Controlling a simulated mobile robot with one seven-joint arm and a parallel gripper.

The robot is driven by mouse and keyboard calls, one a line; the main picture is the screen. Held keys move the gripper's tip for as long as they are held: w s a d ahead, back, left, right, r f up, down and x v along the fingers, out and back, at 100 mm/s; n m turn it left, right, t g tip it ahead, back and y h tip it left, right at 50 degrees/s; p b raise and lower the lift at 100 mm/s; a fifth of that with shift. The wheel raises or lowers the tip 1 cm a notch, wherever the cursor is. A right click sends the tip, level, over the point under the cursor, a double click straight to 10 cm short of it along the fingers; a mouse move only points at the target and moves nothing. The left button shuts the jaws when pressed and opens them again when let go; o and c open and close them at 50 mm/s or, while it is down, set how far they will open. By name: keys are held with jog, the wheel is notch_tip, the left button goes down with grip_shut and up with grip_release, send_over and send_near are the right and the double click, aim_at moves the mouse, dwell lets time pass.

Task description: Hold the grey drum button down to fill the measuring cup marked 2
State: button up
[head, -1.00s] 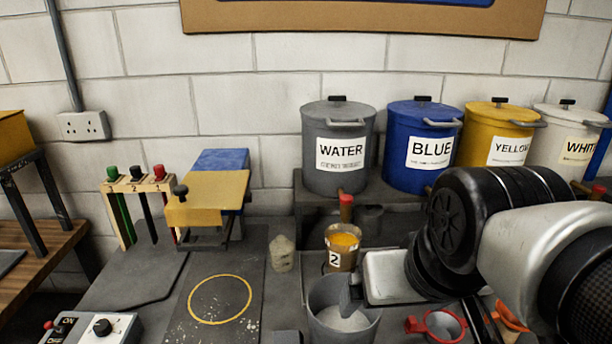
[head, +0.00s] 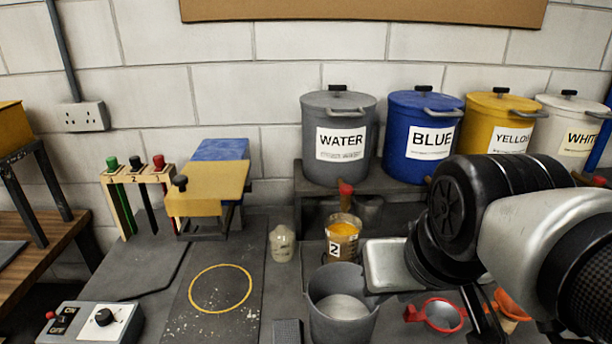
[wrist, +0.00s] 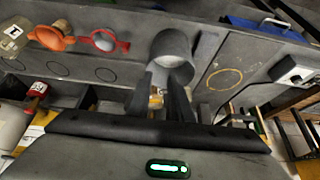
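The grey drum (head: 339,165) labelled WATER stands on a shelf at the back. Its red-topped button (head: 345,188) is at its lower front. The measuring cup (head: 342,238) marked 2 stands just below that button and holds orange-yellow liquid. My arm comes in from the right in the head view, and its fingertips are not clearly visible there. In the wrist view my gripper (wrist: 163,85) shows two dark fingers with a gap between them and nothing evidently held. A small orange patch shows between them, too small to identify.
A grey bucket (head: 342,309) with pale contents stands in front of the cup. A small pale bottle (head: 282,243) is left of the cup. Blue (head: 420,135), yellow (head: 490,135) and white drums line the shelf. A red-rimmed sieve or funnel (head: 443,315) lies right of the bucket.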

grip_shut()
dwell(1.1)
